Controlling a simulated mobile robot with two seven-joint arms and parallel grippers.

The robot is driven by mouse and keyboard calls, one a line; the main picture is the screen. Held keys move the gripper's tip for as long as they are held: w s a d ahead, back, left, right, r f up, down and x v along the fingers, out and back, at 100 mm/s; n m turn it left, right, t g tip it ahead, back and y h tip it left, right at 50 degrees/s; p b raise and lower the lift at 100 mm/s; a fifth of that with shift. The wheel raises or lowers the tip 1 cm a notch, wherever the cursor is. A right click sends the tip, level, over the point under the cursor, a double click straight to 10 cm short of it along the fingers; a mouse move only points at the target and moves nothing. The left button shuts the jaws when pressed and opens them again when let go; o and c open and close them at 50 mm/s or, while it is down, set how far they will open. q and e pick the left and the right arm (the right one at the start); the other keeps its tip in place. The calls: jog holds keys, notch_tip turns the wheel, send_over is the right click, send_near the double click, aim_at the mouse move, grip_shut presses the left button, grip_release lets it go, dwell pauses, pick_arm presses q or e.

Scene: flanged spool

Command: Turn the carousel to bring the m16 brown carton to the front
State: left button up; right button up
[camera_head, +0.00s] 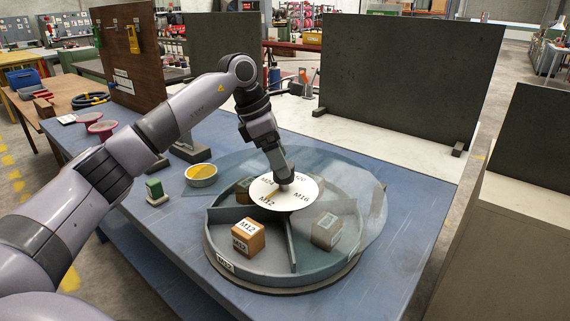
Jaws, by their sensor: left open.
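The carousel (290,278) is a round grey tray with dividers and a white label disc (268,197) at its hub. A brown M12 carton (248,238) sits uncovered in the front-left compartment. Another carton (326,231) sits in the compartment by the M16 label, dimmed under a see-through cover (367,205); its own label is unreadable. More cartons show faintly behind. My left gripper (285,184) is open, pointing down at the hub disc; contact is unclear. My right gripper is out of view.
The blue table (180,240) has bare room left and front. A yellow-filled bowl (201,174) and small green block (154,189) stand left of the carousel. Dark panels (410,75) stand behind, and a grey cabinet (510,240) is at right.

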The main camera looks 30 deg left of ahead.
pick_arm(q)
jog(key=shift+x, duration=1.4)
grip_shut()
